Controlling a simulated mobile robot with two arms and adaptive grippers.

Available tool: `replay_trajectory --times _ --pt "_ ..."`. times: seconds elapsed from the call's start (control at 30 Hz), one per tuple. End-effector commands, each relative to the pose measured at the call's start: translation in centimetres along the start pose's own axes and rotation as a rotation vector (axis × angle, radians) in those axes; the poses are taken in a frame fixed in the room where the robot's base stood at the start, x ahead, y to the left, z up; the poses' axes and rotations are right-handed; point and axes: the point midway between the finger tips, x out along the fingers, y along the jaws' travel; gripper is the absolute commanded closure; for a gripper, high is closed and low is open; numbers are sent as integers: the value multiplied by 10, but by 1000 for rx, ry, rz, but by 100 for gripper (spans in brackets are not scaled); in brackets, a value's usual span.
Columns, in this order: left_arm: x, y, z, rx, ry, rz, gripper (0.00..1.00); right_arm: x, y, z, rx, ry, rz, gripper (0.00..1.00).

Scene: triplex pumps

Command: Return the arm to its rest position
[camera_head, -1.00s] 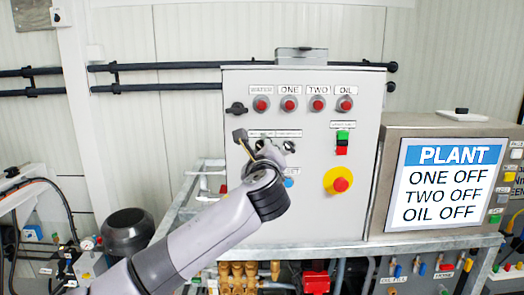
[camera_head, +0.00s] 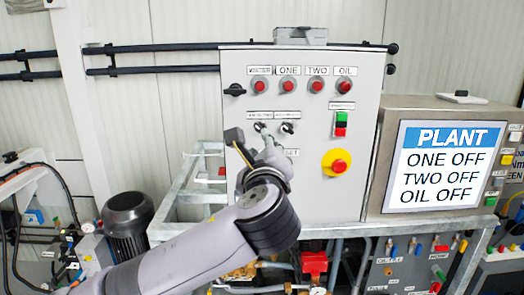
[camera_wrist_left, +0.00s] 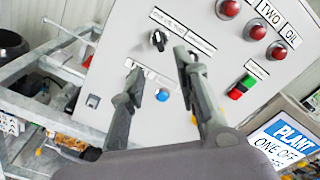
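My left arm comes in from the lower left of the head view. Its gripper (camera_head: 270,146) is in front of the grey control panel (camera_head: 330,195), just below two black selector knobs. In the left wrist view the two fingers (camera_wrist_left: 160,82) are spread apart with nothing between them. A blue button (camera_wrist_left: 162,95) on the panel shows beyond the gap, with one black knob (camera_wrist_left: 158,39) above it. In the head view the blue button is hidden behind the arm. I cannot tell the exact gap to the panel. My right gripper is not in view.
The panel carries red buttons (camera_head: 288,86), a green and red switch (camera_head: 341,124) and a yellow-red emergency stop (camera_head: 337,162). A screen (camera_head: 443,165) at right reads PLANT, ONE OFF, TWO OFF, OIL OFF. A metal frame (camera_head: 182,183) and dark motor (camera_head: 128,222) stand left.

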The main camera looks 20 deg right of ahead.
Motion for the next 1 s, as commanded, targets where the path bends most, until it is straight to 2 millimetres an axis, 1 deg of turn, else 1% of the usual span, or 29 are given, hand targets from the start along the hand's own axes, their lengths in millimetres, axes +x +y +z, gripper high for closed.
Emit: replay_trajectory --times 0.1,0.23,0.57,0.67,0.77,0.87,0.9,0.97,1.0 --pt "-8 0 0 0 0 0 71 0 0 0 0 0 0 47" --pt "-10 1 0 0 -1 1 71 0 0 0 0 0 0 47" --pt "-10 1 0 -1 -1 1 71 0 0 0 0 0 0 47" --pt "-4 10 -3 -27 10 18 71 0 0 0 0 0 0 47" --pt "16 41 -14 -118 43 74 71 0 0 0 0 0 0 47" --pt "42 97 -35 -272 89 168 71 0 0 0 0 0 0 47" --pt "52 124 -47 -344 108 212 71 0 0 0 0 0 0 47" --pt "64 165 -65 -451 130 279 71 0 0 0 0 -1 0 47" --pt "69 193 -78 -518 141 322 71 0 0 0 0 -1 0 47"
